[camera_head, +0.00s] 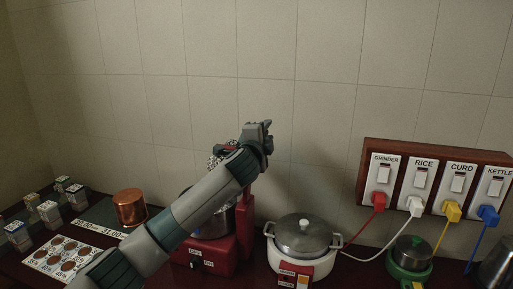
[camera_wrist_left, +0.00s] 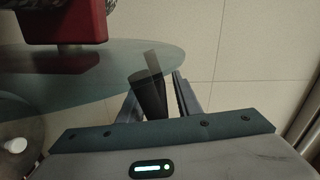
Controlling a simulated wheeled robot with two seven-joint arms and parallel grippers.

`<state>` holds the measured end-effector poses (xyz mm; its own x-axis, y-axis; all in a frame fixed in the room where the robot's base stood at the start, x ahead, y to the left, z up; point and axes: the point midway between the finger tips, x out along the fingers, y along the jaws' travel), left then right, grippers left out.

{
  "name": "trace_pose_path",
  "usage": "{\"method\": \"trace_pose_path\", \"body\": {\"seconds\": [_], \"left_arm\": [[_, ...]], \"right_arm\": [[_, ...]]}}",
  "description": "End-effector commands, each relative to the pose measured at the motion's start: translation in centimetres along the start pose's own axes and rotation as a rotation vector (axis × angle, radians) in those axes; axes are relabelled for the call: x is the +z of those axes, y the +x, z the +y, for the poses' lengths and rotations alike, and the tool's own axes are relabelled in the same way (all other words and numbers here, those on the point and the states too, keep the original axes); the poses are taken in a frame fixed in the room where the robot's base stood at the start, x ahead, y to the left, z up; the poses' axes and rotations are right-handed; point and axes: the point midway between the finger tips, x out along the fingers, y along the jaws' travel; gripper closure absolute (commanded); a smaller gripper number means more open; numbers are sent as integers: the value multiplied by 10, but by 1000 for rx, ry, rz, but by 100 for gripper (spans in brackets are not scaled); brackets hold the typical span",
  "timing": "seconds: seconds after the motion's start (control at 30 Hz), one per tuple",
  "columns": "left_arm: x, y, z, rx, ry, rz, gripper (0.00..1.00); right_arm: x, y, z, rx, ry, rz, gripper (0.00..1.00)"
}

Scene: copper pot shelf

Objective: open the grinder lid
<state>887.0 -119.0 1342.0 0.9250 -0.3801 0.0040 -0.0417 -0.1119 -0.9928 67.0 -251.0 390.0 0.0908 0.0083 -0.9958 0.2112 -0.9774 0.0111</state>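The grinder has a red base (camera_head: 207,256) left of centre in the head view, and its bowl is mostly hidden behind my left arm. A red upright part (camera_head: 245,222) rises at its right. My left gripper (camera_head: 266,133) is above the grinder, in front of the wall. In the left wrist view, a see-through greenish disc (camera_wrist_left: 158,58), which looks like the lid, lies beyond the fingers. A dark handle-like piece (camera_wrist_left: 150,92) stands between the fingers of the left gripper (camera_wrist_left: 160,92), with a narrow gap at the right finger. My right gripper is not in view.
A white cooker (camera_head: 302,245) stands right of the grinder, and a green-based appliance (camera_head: 410,255) further right. A switch board (camera_head: 436,180) with coloured plugs and cords hangs behind them. A copper pot (camera_head: 130,207), small boxes and a card lie at left.

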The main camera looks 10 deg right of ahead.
Motion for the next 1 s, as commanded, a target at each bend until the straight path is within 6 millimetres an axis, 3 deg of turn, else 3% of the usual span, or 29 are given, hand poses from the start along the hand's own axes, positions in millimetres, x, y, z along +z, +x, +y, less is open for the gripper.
{"method": "trace_pose_path", "body": {"seconds": [0.37, 1.0], "left_arm": [[1, -37, 3, -1, -1, 1, 69], [-1, -139, 2, -3, 1, 3, 69]], "right_arm": [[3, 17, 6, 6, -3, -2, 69], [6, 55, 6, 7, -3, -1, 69]]}}
